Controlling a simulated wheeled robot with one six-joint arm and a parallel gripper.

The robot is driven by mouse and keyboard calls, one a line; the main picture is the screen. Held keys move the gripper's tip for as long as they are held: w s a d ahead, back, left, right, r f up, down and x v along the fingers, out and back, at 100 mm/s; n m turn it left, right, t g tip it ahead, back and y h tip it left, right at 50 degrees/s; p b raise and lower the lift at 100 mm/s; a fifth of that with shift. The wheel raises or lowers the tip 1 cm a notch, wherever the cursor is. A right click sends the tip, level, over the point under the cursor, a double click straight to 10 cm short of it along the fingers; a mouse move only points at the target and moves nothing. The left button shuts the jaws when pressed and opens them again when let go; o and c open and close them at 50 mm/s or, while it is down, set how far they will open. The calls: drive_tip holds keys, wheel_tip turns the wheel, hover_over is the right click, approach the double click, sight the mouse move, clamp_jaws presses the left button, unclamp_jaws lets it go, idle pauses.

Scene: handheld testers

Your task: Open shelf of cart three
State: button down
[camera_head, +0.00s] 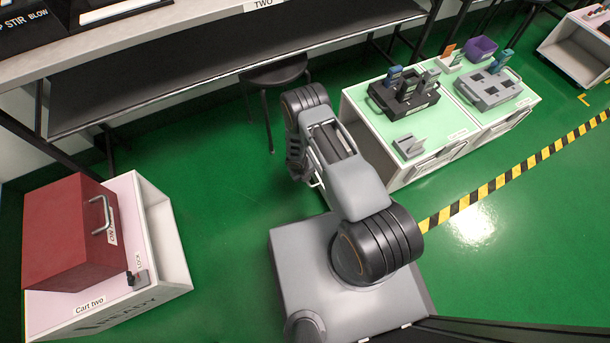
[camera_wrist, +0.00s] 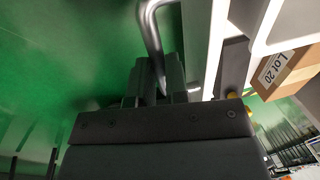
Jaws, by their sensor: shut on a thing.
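In the wrist view my gripper (camera_wrist: 155,82) is shut on a curved grey metal handle (camera_wrist: 150,28), which runs up from between the fingers. A white panel or frame (camera_wrist: 198,45) is just right of it. In the head view my arm reaches toward the left side of white carts with mint-green tops (camera_head: 364,106), and the arm hides the fingertips and the held handle. Silver handles (camera_head: 436,162) show on the front of these carts. Their labels are too small to read, so I cannot tell which is cart three.
Cart two (camera_head: 168,292), with a red box (camera_head: 65,235) on top, stands at lower left. A black stool (camera_head: 274,72) is behind my arm. A brown box marked Lot 20 (camera_wrist: 290,72) is right of the panel. Green floor is free at right.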

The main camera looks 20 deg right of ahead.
drive_tip(key=shift+w, duration=0.1)
drive_tip(key=c, duration=1.1)
unclamp_jaws()
drive_tip(key=shift+r, duration=0.15)
drive_tip(key=r+p, duration=0.2)
drive_tip(key=r, duration=0.2)
drive_tip(key=a+r+p, duration=0.1)
drive_tip(key=r+p, duration=0.1)
drive_tip(key=r, duration=0.3)
drive_tip(key=a+r+p, duration=0.1)
drive_tip(key=r+p, duration=0.1)
drive_tip(key=r, duration=0.2)
drive_tip(key=shift+s+a+r, duration=0.2)
drive_tip(key=shift+s+a, duration=0.05)
drive_tip(key=shift+s, duration=0.05)
